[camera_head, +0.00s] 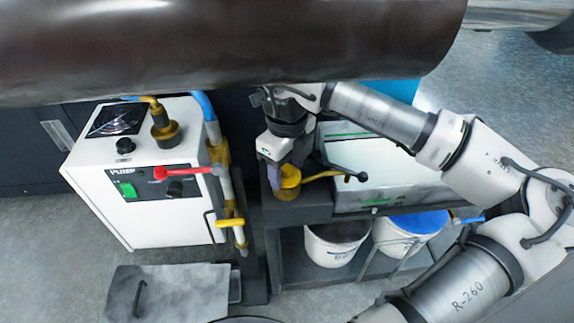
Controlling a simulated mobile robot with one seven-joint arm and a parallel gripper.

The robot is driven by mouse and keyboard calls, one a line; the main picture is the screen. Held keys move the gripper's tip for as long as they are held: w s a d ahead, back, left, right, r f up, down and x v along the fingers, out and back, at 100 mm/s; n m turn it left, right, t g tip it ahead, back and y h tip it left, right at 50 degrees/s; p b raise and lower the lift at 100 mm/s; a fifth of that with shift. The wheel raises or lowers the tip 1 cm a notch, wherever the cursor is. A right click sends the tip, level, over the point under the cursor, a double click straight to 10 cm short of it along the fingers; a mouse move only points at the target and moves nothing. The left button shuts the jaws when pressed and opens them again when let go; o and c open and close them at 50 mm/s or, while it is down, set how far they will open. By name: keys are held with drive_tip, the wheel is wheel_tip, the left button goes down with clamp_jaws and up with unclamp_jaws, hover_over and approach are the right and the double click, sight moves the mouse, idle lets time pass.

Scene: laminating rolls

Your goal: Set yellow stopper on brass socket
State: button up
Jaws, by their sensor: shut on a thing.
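My gripper (279,180) reaches down over the dark cart's top, left of the white box. Its jaws are shut on a yellow piece (288,192), which looks like the yellow stopper and is partly hidden by the fingers. A yellow arm extends right from this piece to a black lever-like part (346,173). I cannot tell whether the piece touches the cart top. A brass-coloured round fitting (166,131) stands on top of the white pump, with a yellow hose at its upper end. I cannot tell whether this fitting is the brass socket.
The white pump (140,215) stands left, with a red-handled valve (190,170) and a yellow-handled valve (230,223) on pipes beside it. The white box (385,185) is close right of my gripper. Buckets (330,250) stand below. A large dark roll (230,40) hangs across the top.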

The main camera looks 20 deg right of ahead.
sight(287, 167)
drive_tip(key=shift+f, duration=0.3)
drive_tip(key=o, duration=0.7)
drive_tip(key=shift+r, duration=0.15)
drive_tip(key=shift+r+p, duration=3.15)
drive_tip(key=shift+r, duration=2.3)
